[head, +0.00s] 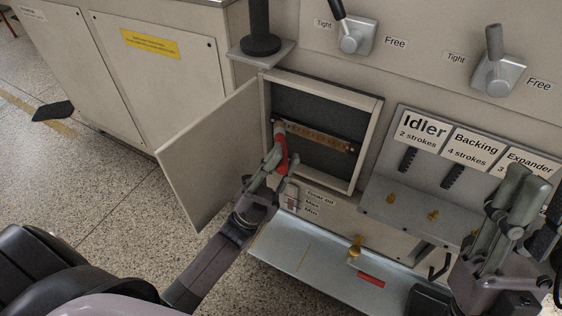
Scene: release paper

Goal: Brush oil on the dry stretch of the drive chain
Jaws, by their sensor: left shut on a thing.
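The drive chain (320,139) runs across the inside of an open cabinet as a brownish strip. My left gripper (276,160) is at the cabinet's left side, shut on a red-handled brush (282,148). The brush's pale upper end is by the chain's left end; I cannot tell whether it touches. The dry stretch cannot be told apart from the rest at this size. My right gripper (512,205) is at the lower right, in front of the panel and away from the chain; its opening is unclear.
The cabinet door (208,150) stands open to the left of my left gripper. A shelf (300,258) below carries a brass piece (355,247) and a red strip (371,279). Labelled signs (424,128) and a ledge with brass knobs (391,197) are at the right.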

